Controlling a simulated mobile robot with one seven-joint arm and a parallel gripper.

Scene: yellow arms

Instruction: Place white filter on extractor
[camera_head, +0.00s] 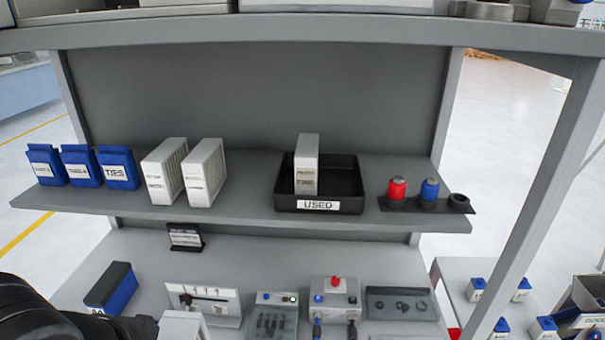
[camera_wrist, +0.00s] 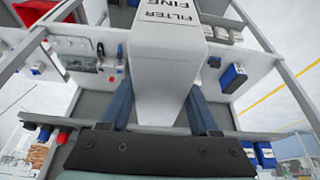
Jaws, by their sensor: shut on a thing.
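My gripper (camera_wrist: 160,100) is shut on a white filter (camera_wrist: 166,62) labelled "FILTER FINE", with one blue finger on each side of it in the wrist view. In the head view the held white filter (camera_head: 183,327) shows at the bottom edge, beside my dark gripper (camera_head: 143,326), partly cut off. Two more white filters, the left one (camera_head: 163,171) and the right one (camera_head: 206,173), stand upright on the shelf. Another white filter (camera_head: 306,164) stands in the black "USED" tray (camera_head: 285,203). I cannot make out which thing is the extractor.
The grey shelf (camera_head: 245,215) also carries several blue "TIES" boxes (camera_head: 118,168), a red-capped item (camera_head: 397,188) and a blue-capped one (camera_head: 429,189). Below, a blue-and-black box (camera_head: 113,289), a small black sign (camera_head: 185,238) and several control panels (camera_head: 335,296) occupy the bench.

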